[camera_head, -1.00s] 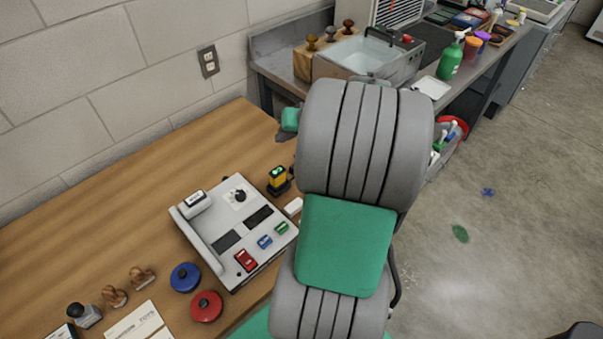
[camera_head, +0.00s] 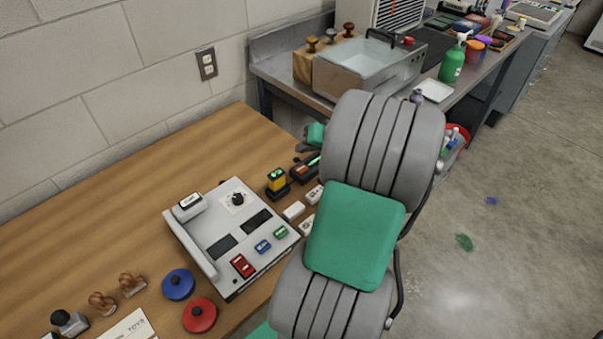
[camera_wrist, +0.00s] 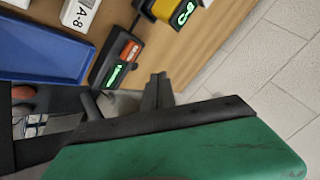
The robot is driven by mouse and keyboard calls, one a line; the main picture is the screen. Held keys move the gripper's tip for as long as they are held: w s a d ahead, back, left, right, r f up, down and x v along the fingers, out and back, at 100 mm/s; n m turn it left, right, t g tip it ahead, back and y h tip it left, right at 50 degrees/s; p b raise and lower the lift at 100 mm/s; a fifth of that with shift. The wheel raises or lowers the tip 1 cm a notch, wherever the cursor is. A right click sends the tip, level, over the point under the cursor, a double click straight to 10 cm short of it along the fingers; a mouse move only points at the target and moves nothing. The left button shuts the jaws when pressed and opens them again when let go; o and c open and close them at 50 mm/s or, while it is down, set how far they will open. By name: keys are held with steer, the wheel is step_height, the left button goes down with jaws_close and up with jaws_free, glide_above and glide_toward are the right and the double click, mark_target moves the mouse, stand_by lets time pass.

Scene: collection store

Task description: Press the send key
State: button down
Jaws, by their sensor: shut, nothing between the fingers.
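A grey desk machine (camera_head: 205,258) stands on the wooden table, left of my arm. On its lower right face are a red key (camera_head: 243,265), a blue key (camera_head: 262,246) and a green key (camera_head: 281,232). Their lettering is too small to read, so I cannot tell which is the send key. My gripper (camera_wrist: 155,92) is shut and empty. In the wrist view its dark fingers are beside a black box with red and green displays (camera_wrist: 118,58). In the head view my arm hides most of the gripper, which is beyond the machine's right side.
A yellow device (camera_head: 276,181) and small white blocks (camera_head: 293,211) stand right of the machine. Blue (camera_head: 178,284) and red (camera_head: 199,315) round lidded pots and stamps (camera_head: 132,284) lie in front. A metal sink bench (camera_head: 290,82) is behind. The table's left part is clear.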

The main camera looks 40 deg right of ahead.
mark_target(304, 170)
steer(key=shift+f+b, duration=1.15)
steer(key=shift+f, duration=1.15)
steer(key=shift+f, duration=0.4)
steer(key=shift+f+b, duration=0.5)
steer(key=shift+b, duration=0.05)
stand_by(0.4)
steer(key=shift+r, duration=0.1)
steer(key=shift+r+p, duration=0.75)
steer(key=shift+r, duration=0.05)
step_height(304, 170, up, 5)
steer(key=p, duration=0.4)
steer(key=shift+r, duration=0.1)
